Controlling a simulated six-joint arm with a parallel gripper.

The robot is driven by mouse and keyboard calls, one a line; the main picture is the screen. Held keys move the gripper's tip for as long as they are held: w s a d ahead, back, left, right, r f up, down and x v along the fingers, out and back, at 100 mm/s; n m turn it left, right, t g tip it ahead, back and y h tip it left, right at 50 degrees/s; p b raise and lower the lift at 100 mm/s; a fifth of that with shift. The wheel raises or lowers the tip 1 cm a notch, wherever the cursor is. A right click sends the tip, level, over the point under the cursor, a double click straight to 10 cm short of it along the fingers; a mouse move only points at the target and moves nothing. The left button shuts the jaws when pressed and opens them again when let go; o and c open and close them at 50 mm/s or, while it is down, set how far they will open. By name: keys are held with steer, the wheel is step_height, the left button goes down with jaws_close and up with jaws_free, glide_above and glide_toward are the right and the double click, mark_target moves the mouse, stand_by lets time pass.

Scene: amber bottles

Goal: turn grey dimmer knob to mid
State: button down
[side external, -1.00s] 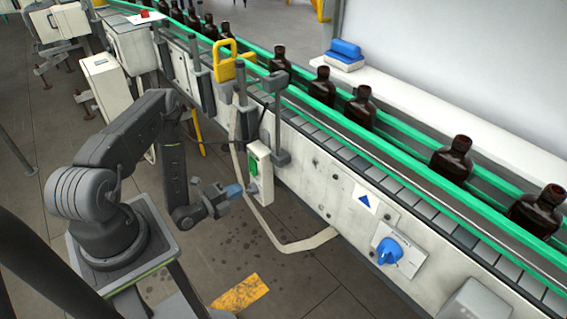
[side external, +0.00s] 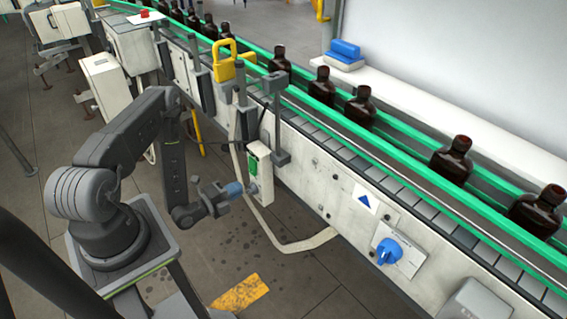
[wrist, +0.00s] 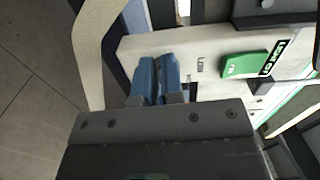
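The grey dimmer knob (side external: 253,188) is on the front of a pale switch box (side external: 262,158) that hangs on the conveyor's side, below a green switch (side external: 252,165). My gripper (side external: 238,190) is level with the knob, its blue fingertips right at it; I cannot tell whether they touch it. In the wrist view the two blue fingers (wrist: 157,75) lie close together over the box's pale face. They hide the knob there, so I cannot see whether anything is between them. The green switch (wrist: 245,65) shows to their right.
A blue rotary knob (side external: 389,251) is on the conveyor panel at the lower right. A pale bent tube (side external: 262,222) loops below the box. Several amber bottles (side external: 452,158) stand on the conveyor above. A yellow padlock (side external: 226,68) is at its near edge.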

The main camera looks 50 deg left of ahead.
steer(key=shift+w+r+m+t, duration=0.3)
steer(key=shift+w+r, duration=0.15)
steer(key=shift+w, duration=0.15)
steer(key=shift+a, duration=0.1)
steer(key=s, duration=0.6)
steer(key=shift+a+f, duration=0.15)
steer(key=shift+a, duration=0.1)
steer(key=shift+s, duration=0.1)
